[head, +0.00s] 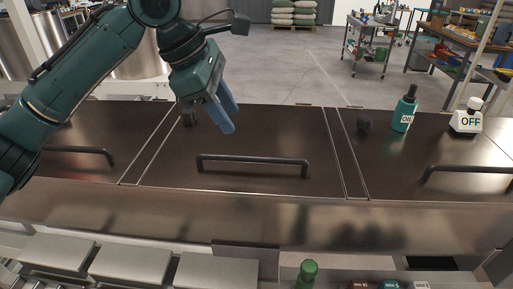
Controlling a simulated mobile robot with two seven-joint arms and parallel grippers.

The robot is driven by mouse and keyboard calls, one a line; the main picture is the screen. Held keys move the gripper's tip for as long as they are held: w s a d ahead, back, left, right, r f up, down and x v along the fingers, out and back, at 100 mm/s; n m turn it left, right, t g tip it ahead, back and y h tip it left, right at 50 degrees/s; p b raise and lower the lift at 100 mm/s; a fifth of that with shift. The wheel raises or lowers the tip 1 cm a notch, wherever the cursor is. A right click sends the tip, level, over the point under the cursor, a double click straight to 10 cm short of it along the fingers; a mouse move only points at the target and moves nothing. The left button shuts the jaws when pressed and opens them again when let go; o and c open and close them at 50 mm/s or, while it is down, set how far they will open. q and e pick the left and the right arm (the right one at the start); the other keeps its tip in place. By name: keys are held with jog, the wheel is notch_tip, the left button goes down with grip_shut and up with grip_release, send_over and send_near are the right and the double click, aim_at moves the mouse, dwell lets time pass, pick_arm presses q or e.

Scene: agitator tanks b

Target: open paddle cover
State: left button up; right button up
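The dark brown cover panel (265,150) in the middle lies flat and closed. A black bar handle (252,160) runs along its front edge. Similar covers with bar handles lie to the left (80,165) and to the right (430,155). I cannot tell from markings which is the paddle cover. My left gripper (227,118) hangs over the back left part of the middle cover, behind the handle and apart from it. Its blue fingers point down and show a small gap, with nothing visible between them. My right gripper is not in view.
A green oil bottle (403,110) and a white "OFF" block (466,118) stand on the right cover. A small black knob (364,122) sits near the right seam. Grey boxes (130,264) and a green bottle top (307,274) are below the front edge.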

aim_at(256, 157)
pick_arm(q)
jog(key=p+x, duration=0.1)
jog(key=x, duration=1)
jog(key=shift+c, duration=0.3)
grip_shut()
